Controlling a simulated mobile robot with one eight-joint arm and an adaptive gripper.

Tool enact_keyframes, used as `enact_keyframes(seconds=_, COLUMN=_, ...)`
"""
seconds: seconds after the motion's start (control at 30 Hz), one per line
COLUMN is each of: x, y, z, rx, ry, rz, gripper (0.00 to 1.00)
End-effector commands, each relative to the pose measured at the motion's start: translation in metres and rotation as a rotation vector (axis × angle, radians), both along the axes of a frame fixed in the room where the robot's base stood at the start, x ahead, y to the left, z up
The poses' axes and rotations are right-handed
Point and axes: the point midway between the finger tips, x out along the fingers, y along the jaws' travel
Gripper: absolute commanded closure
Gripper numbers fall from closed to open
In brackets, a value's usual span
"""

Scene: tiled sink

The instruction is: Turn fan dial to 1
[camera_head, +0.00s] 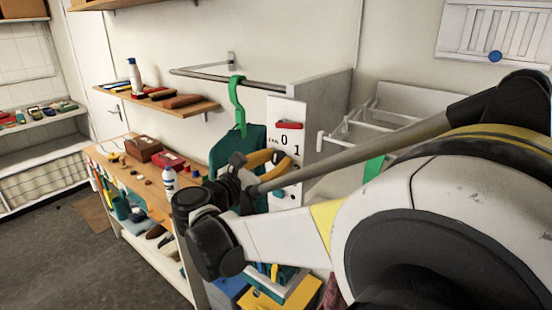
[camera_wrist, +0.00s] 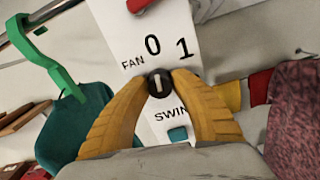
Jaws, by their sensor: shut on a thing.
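The fan dial (camera_wrist: 159,84) is a small dark round knob with a white mark, on a white panel (camera_head: 287,108). In the wrist view the panel (camera_wrist: 122,30) shows "FAN" beside the dial, with "0" above it and "1" above right. The white mark runs nearly straight up the picture, close to the 0 side. My gripper (camera_wrist: 159,86) has its yellow fingers closed on both sides of the dial. In the head view my gripper (camera_head: 283,160) is at the panel, and the dial cannot be made out there.
A red switch (camera_head: 289,125) is above the dial and a teal switch (camera_wrist: 178,134) below it, by "SWING". A green hanger (camera_head: 237,92) with a teal garment (camera_head: 225,148) hangs left of the panel, close to my gripper. A white drying rack (camera_head: 375,125) is on the right.

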Motion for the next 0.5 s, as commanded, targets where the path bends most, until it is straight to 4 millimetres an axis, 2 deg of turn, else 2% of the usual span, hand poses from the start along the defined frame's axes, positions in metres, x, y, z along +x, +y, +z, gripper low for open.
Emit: enact_keyframes(seconds=0.5, x=0.0, y=-0.0002, z=-0.0004, rx=0.37, ry=-0.288, rz=0.0, gripper=1.0)
